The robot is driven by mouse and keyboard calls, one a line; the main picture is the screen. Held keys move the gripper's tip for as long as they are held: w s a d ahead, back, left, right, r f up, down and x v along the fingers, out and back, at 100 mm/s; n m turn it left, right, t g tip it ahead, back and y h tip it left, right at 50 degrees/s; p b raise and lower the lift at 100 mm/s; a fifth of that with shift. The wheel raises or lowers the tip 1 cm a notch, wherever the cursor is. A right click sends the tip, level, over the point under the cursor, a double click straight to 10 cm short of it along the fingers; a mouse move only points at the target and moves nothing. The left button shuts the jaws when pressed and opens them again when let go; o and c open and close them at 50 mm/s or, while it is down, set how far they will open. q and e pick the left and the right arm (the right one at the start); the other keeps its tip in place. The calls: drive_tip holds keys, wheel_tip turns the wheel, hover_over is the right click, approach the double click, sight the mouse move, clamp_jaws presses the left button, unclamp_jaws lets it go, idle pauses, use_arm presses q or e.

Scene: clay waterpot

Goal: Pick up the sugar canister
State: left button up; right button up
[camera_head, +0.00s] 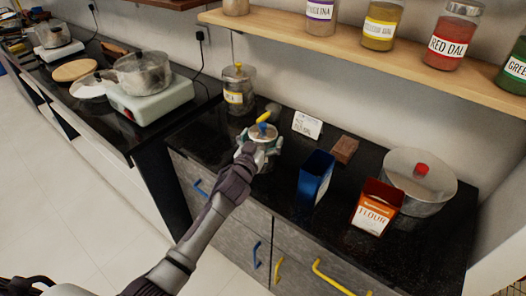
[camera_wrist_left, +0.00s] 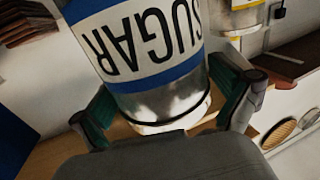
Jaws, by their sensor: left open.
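The gripper hides the canister's lower part in the head view. My right gripper is not in view.
A yellow-labelled jar (camera_head: 238,90) stands behind left. A small white card (camera_head: 307,124), a blue box (camera_head: 315,178), a brown block (camera_head: 344,149), an orange flour box (camera_head: 376,207) and a lidded pot (camera_head: 421,180) stand to the right. A wooden shelf (camera_head: 380,53) with jars hangs above.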

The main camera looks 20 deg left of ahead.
use_arm(q)
drive_tip(key=c, duration=1.5)
drive_tip(key=shift+r, duration=0.2)
drive_tip(key=shift+c, duration=0.9)
